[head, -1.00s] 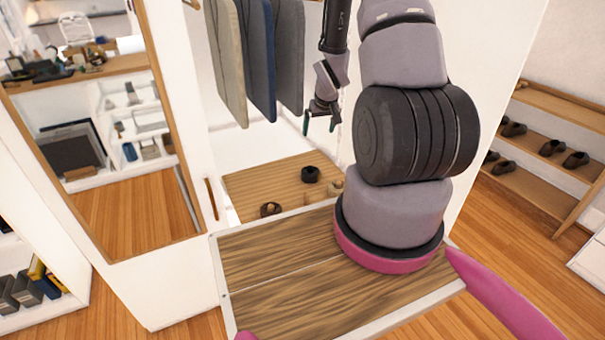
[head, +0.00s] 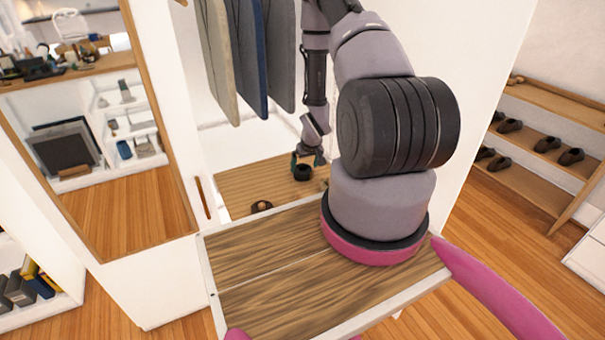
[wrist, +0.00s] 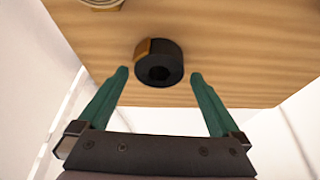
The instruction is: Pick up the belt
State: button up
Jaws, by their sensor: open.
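A rolled black belt (wrist: 158,64) with a tan patch on its side lies on a wooden shelf (wrist: 225,50). In the head view the black belt (head: 303,172) sits on the shelf inside the wardrobe, beside my gripper's fingers. My gripper (wrist: 157,80) is open, with its two green fingertips apart on either side of the near edge of the belt in the wrist view. Nothing is between the fingers' lower parts. In the head view my gripper (head: 307,160) hangs low over the shelf, partly dark and small.
A brown rolled item (head: 261,206) lies on the same shelf, nearer the front left. Garments (head: 250,55) hang above, left of my arm. A white wardrobe side with a mirror stands left. A shoe rack (head: 540,150) stands right.

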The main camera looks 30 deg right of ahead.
aim_at(303, 169)
jog(key=x, duration=0.3)
jog(key=shift+w+f, duration=0.2)
jog(key=shift+w, duration=0.05)
